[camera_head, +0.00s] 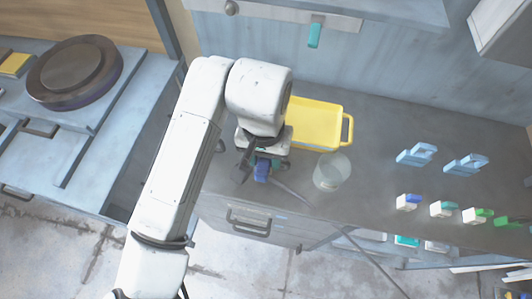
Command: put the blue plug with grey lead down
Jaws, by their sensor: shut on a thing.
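My gripper (262,166) is over the near left part of the dark countertop, beside the yellow tray. It is shut on the blue plug (262,173), which shows just below the fingers. The plug's grey lead (293,193) runs from it to the right and toward the counter's front edge. Part of the plug is hidden by the fingers, and I cannot tell whether it touches the counter.
A yellow tray (316,146) lies behind my gripper, with a clear cup (331,172) to the right. Two light blue holders (417,155) and several small white blocks with coloured tops (408,203) stand farther right. Counter between cup and blocks is clear.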

